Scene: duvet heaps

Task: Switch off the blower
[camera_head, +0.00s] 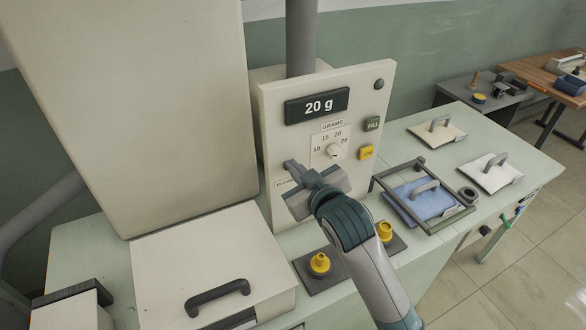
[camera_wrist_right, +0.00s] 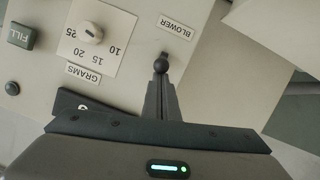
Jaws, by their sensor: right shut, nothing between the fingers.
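The control panel (camera_head: 270,130) shows a "20 g" display, and a "BLOWER" label (camera_wrist_right: 176,27) shows upside down in the right wrist view. Beside that label is a small dark switch lever with a ball end (camera_wrist_right: 160,65). My right gripper (camera_head: 291,166) is in front of the panel's lower left, and its body hides part of the panel. In the wrist view its fingers (camera_wrist_right: 160,85) are shut and empty, with the tips right at the ball. I cannot tell whether they touch it. The blower label is partly hidden in the head view. My left gripper is not in view.
A grams dial (camera_head: 334,151), a green FILL button (camera_head: 373,124) and a yellow button (camera_head: 366,153) are on the panel. Two yellow nozzles (camera_head: 319,264) stand below it. A framed blue pad (camera_head: 424,203) lies to the right. A lidded box (camera_head: 210,260) stands at the left.

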